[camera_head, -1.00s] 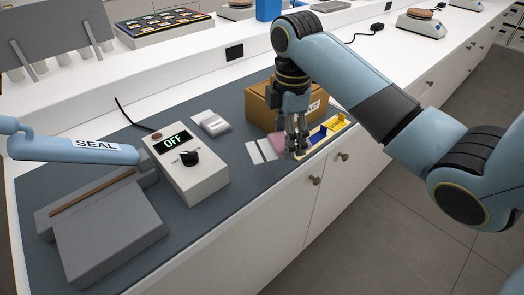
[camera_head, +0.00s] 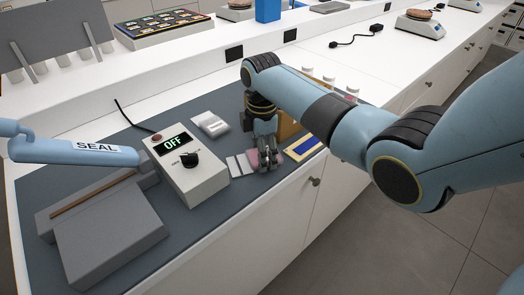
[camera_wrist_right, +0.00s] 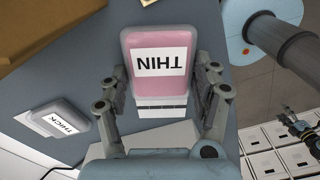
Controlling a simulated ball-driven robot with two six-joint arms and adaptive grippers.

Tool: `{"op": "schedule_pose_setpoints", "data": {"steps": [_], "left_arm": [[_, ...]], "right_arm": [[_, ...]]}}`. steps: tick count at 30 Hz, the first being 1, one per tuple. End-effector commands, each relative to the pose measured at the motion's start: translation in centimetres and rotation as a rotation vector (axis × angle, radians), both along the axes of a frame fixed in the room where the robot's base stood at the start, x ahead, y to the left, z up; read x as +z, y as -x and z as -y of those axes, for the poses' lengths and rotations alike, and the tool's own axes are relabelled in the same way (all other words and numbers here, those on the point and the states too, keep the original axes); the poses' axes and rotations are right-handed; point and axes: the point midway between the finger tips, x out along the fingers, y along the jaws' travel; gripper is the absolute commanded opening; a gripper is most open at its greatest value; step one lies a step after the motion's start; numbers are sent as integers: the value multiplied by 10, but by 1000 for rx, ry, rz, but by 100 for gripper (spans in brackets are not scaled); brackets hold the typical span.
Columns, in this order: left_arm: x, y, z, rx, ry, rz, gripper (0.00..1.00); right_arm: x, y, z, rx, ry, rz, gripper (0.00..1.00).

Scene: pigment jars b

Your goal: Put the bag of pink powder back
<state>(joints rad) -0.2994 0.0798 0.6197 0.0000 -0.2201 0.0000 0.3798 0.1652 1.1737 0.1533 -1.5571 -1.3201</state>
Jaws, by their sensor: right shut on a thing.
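The bag of pink powder (camera_head: 253,158) is held by my right gripper (camera_head: 265,165), low over the front of the grey-blue mat. In the head view the gripper hides part of the bag. I cannot tell whether the bag touches the mat. My left gripper is not in view.
A white bag (camera_head: 211,124), labelled THICK in the right wrist view (camera_wrist_right: 60,128), lies behind. A cardboard box (camera_head: 288,125) stands right, partly behind my arm, near a blue and yellow tray (camera_head: 304,146). The sealer (camera_head: 185,170) reads OFF. The counter edge is close.

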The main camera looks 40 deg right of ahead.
Motion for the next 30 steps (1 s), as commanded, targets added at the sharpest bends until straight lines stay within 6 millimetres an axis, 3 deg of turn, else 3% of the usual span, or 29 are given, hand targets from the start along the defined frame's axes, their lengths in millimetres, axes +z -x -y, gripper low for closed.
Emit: {"op": "schedule_pose_setpoints", "data": {"steps": [2, 3, 8, 16, 20, 30], "left_arm": [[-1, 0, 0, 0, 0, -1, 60], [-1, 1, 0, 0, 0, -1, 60], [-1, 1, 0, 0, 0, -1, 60], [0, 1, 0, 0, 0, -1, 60], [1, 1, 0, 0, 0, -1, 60], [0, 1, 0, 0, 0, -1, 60]], "right_arm": [[-3, 0, 0, 0, 0, -1, 27], [-3, 0, 0, 0, 0, -1, 68], [-2, 0, 0, 0, 0, -1, 88], [-1, 0, 0, 0, 0, 0, 88], [10, 0, 0, 0, 0, 1, 88], [83, -1, 1, 0, 1, 4, 88]]}}
